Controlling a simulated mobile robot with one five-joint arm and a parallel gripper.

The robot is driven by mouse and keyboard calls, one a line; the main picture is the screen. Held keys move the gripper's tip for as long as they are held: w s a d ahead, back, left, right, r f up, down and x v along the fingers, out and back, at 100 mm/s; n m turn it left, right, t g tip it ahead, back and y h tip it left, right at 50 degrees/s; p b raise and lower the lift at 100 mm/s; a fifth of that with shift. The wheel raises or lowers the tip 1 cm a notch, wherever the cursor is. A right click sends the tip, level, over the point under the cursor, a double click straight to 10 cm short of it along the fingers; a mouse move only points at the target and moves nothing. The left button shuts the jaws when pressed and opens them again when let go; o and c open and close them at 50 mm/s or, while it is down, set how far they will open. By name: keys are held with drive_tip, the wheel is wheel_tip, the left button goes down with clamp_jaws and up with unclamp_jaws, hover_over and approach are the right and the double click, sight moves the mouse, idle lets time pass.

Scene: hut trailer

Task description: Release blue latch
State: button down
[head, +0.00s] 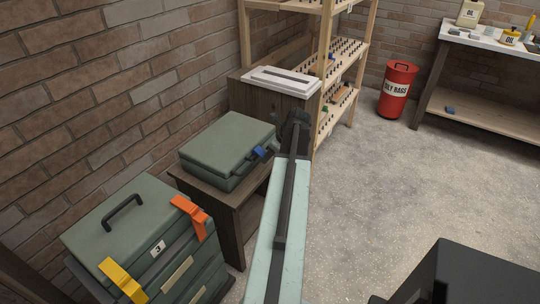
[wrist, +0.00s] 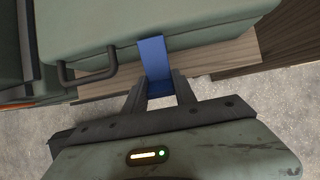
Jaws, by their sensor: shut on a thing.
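The blue latch (head: 262,153) is on the front of a closed grey-green case (head: 228,140) on a small dark wooden stand. In the wrist view the blue latch (wrist: 154,56) hangs from the front of the case lid (wrist: 205,15), and its lower end lies between the two fingers. My gripper (wrist: 160,90) is shut on this lower end. In the head view my arm reaches up to the right of the case, and its dark wrist end hides the fingers.
A larger case (head: 130,225) with orange (head: 190,215) and yellow (head: 122,281) latches stands in front, at lower left. A wooden shelf unit (head: 325,60) is behind. A red bin (head: 397,90) and a workbench (head: 500,45) stand right. The floor between is clear.

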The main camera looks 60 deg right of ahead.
drive_tip(key=c, duration=1)
unclamp_jaws()
drive_tip(key=p+v, duration=0.6)
drive_tip(key=v, duration=0.1)
drive_tip(key=shift+s+r+p, duration=0.2)
drive_tip(key=shift+r+p, duration=0.15)
drive_tip(key=shift+p, duration=0.05)
drive_tip(key=shift+w+a, duration=0.1)
